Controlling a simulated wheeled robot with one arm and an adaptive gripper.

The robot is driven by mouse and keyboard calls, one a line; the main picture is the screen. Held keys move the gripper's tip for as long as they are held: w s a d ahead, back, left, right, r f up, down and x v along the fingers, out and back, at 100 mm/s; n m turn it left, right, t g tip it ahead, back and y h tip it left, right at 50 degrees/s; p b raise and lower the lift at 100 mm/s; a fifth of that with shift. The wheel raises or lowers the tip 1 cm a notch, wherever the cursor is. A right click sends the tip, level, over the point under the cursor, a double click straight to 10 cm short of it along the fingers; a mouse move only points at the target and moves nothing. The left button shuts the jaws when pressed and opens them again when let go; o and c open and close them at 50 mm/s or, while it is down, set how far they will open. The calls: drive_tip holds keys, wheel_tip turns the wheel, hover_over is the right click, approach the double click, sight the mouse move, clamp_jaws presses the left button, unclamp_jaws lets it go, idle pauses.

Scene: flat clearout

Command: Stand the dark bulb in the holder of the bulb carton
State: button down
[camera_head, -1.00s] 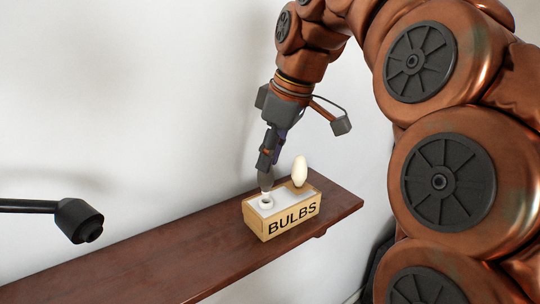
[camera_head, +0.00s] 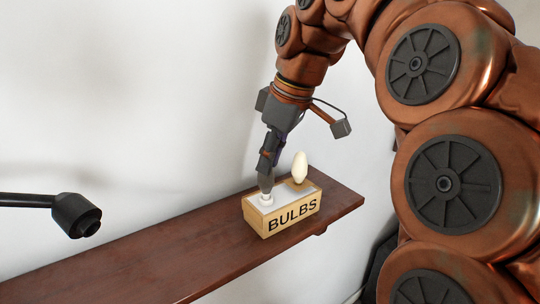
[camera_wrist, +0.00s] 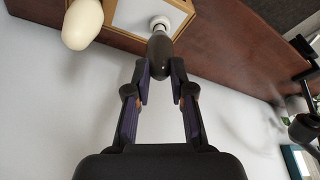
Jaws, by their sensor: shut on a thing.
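The dark bulb (camera_head: 266,184) is gripped by my gripper (camera_head: 267,170) and points down, slightly tilted, over the white holder (camera_head: 267,198) of the bulb carton (camera_head: 292,219). In the wrist view the dark bulb (camera_wrist: 157,50) sits between the two fingertips (camera_wrist: 160,76), its far end meeting the white ring of the holder (camera_wrist: 160,21). The holder's opening is hidden by the bulb. I cannot tell how deep the bulb's end is in it. The carton is tan with a pale top, lettered BULBS.
The carton is on a narrow brown shelf (camera_head: 160,262) against a white wall. The shelf is clear to the left.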

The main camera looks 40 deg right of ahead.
drive_tip(key=shift+f, duration=0.35)
drive_tip(key=c, duration=0.9)
unclamp_jaws()
drive_tip(key=shift+r, duration=0.1)
drive_tip(key=shift+s+d+r, duration=0.1)
drive_tip(key=shift+s+r, duration=0.05)
drive_tip(key=shift+r, duration=0.35)
drive_tip(key=s+d, duration=0.1)
drive_tip(key=s, duration=0.2)
drive_tip(key=s+d, duration=0.2)
drive_tip(key=s, duration=0.2)
drive_tip(key=s+d, duration=0.2)
drive_tip(key=s, duration=0.2)
